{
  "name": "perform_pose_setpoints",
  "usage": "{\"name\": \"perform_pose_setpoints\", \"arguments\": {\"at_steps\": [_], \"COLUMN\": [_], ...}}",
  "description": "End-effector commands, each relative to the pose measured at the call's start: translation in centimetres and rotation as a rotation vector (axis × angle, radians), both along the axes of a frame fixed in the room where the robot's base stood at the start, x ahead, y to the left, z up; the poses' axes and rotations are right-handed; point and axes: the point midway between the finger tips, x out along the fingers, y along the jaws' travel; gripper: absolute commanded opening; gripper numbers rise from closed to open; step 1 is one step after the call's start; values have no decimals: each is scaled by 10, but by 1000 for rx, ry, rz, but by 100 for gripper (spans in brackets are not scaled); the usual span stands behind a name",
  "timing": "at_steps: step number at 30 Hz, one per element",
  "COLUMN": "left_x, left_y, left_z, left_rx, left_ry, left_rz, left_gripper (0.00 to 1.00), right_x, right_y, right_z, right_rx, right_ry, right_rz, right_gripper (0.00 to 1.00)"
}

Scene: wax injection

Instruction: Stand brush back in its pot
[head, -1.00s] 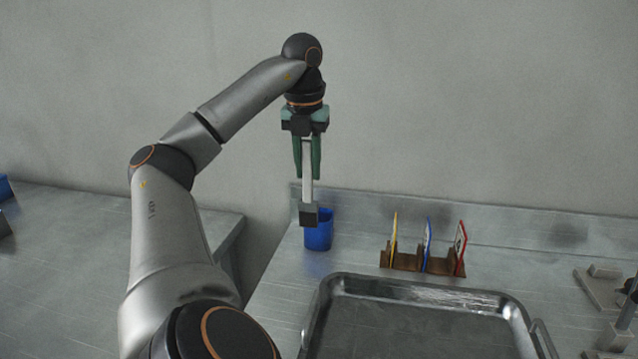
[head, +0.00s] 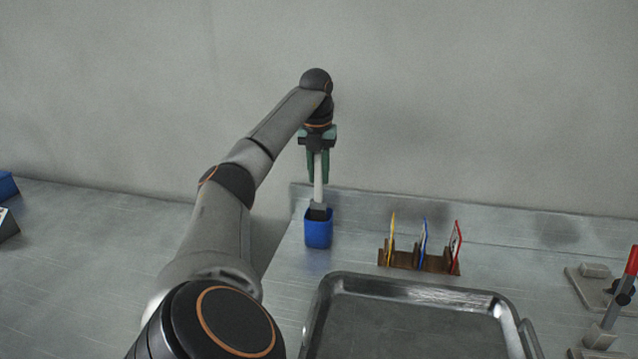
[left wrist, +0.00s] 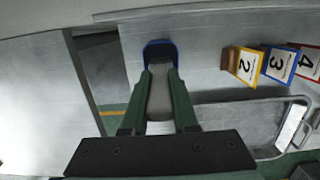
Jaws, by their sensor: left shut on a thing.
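The brush (head: 318,184) has a pale handle and a dark grey head, and hangs upright with its head down. My left gripper (head: 318,178) is shut on its handle. The blue pot (head: 319,236) stands on the metal table at the back left corner. The lower end of the brush head is at the pot's mouth, with its tip seemingly just inside the rim. In the left wrist view the brush (left wrist: 160,98) lies between the green fingers of my left gripper (left wrist: 158,75), and the blue pot (left wrist: 159,47) shows behind it. My right gripper is not in view.
A brown rack (head: 418,262) with numbered yellow, blue and red cards stands right of the pot. A metal tray (head: 330,290) lies in front. A red-handled device (head: 612,300) is at the right. The back ledge runs close behind the pot.

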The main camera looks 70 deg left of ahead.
Motion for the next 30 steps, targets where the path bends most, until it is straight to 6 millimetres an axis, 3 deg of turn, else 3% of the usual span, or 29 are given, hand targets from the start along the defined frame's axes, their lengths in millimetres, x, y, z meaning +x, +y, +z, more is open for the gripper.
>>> {"name": "perform_pose_setpoints", "arguments": {"at_steps": [1,7,14,19,28,29,30], "left_x": [-1,0,0,2,2,2,2], "left_y": [0,0,0,3,3,3,3], "left_z": [-11,-25,-59,-61,-65,-65,-64], "left_rx": [1,0,1,0,1,0,0], "left_ry": [3,0,1,-2,-1,-1,-1], "left_rz": [0,1,0,1,1,1,1], "left_gripper": [0,0,0,0,0,28,32], "right_x": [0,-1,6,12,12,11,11], "right_y": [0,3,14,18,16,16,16], "right_z": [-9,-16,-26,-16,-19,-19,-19], "right_rx": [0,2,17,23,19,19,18], "right_ry": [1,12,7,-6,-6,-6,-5], "right_rz": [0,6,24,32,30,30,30], "right_gripper": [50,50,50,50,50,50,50]}}
